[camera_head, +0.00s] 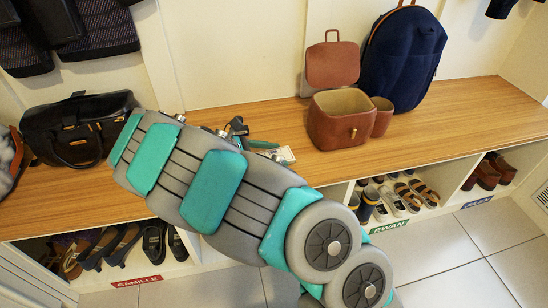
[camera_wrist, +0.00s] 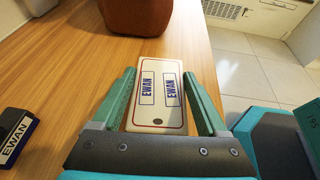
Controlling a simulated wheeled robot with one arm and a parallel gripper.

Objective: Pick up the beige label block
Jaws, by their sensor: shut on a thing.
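The beige label block (camera_wrist: 158,108) is a flat, pale piece with a thin red outline, two blue-framed EWAN labels and a small dark spot near its close end. In the wrist view it lies lengthwise between the two green fingers of my gripper (camera_wrist: 160,76), which is shut on it. In the head view its pale end (camera_head: 287,154) shows at the bench top, just beyond my gripper (camera_head: 264,148); my arm hides much of this area. I cannot tell whether the block touches the bench.
A dark block (camera_wrist: 16,136) with an EWAN label lies on the wooden bench (camera_wrist: 70,75) to the left. A brown leather bag (camera_head: 340,119) stands close beyond my gripper. A navy backpack (camera_head: 402,58) and a black bag (camera_head: 80,128) also stand on the bench. Shoe cubbies lie below.

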